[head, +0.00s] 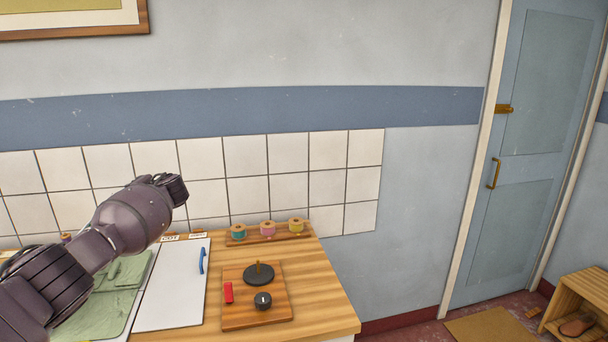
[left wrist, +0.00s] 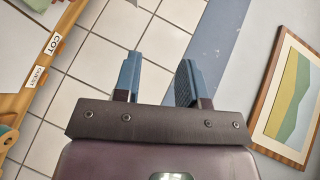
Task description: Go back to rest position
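My left arm (head: 125,215) comes in from the left in the head view, raised in front of the tiled wall and over the left of the worktop. Its fingers cannot be made out there. In the left wrist view my left gripper (left wrist: 157,80) is open, its two blue-padded fingers apart with nothing between them. Tiles and the blue wall band show behind it. My right gripper is in neither view.
A white panel with a blue handle (head: 202,261), green cloth (head: 112,290) and wooden control board (head: 240,316) are on the worktop (head: 325,300). Several spools stand at its back. A framed picture (left wrist: 291,95) hangs on the wall. A door (head: 530,150) is at right.

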